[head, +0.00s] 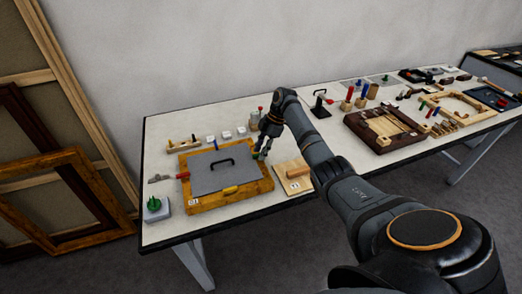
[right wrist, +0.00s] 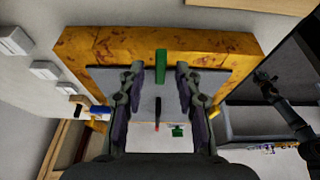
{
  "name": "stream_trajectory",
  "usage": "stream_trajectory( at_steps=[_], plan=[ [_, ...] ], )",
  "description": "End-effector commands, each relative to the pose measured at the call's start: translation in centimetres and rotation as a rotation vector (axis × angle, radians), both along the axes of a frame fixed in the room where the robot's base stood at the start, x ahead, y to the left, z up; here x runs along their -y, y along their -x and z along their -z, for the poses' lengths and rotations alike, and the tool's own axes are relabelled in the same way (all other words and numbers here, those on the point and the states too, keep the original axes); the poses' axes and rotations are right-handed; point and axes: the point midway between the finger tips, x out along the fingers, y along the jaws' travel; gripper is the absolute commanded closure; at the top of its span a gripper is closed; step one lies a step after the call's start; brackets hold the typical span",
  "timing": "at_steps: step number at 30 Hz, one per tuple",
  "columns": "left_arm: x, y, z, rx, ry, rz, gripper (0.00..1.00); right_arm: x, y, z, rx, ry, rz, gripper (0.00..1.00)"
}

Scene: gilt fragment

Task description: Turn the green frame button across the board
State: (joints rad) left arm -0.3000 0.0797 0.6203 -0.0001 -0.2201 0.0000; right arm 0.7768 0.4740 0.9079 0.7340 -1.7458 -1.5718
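The gilt frame (head: 250,191) lies flat on the table, with a grey board (head: 211,178) inside it. The green frame button (right wrist: 161,66) is a short bar in the right wrist view. It appears to straddle the frame's inner edge, one end over the rail and the other over the board. My right gripper (right wrist: 160,84) is open, its two fingers on either side of the button with visible gaps. In the head view, the right gripper (head: 263,153) is at the frame's right rail and partly hides the button. A dark arm-like part of mine, probably the left, shows at right in the wrist view.
A red button (head: 183,175) and a yellow button (head: 230,190) are on the left and front rails. A black handle (head: 222,162) rises from the board.

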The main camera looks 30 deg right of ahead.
Motion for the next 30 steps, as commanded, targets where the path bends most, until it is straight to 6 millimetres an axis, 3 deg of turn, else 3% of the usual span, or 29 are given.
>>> stream_trajectory(
  at_steps=[8,11,21,30],
  plan=[
    [-0.3,0.1,0.0,-0.001,-0.003,0.001,0.6,0.2,0.0,-0.3,0.0,0.0,0.001,0.66],
    [-0.2,0.1,0.0,-0.001,-0.002,0.001,0.6,0.7,0.1,-1.7,0.002,0.002,0.001,0.66],
    [-0.1,0.0,0.0,0.0,-0.001,0.0,0.6,3.7,0.8,-9.0,0.002,0.001,0.002,0.66],
    [0.0,0.0,0.0,0.0,0.0,0.0,0.6,4.5,1.0,-11.1,-0.001,0.0,0.001,0.66]
  ],
)
